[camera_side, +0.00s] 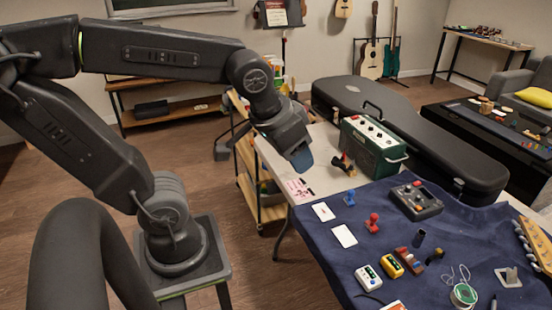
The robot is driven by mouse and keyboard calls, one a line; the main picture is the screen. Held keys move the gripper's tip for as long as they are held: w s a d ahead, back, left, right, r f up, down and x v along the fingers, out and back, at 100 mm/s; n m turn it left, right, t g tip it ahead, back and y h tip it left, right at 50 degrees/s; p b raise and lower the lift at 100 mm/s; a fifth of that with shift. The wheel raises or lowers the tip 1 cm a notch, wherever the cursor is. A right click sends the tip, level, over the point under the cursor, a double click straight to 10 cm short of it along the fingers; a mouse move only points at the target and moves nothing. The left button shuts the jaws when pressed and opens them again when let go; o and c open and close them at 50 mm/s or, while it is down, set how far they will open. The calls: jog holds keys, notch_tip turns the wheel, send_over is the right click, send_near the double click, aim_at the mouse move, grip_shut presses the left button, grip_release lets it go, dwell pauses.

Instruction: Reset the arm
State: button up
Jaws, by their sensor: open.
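My gripper (300,160) hangs at the end of my arm, pointing down, just over the left edge of the white table (322,140). Its jaws are open, though the fingertips are small and partly hidden in this view. I see nothing held in it. It is apart from the small items on the dark blue cloth (440,250), which lie to its right and nearer the camera.
A green amplifier (372,146) and a black guitar case (420,135) stand close right of my gripper. Pedals, a grey box (416,200) and red and blue pieces lie on the cloth. A wooden shelf cart (262,190) stands below left. Open floor lies left.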

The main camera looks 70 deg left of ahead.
jog(key=s, duration=0.2)
jog(key=s+m, duration=0.1)
jog(key=shift+s+d+f, duration=0.15)
jog(key=shift+s+d, duration=0.15)
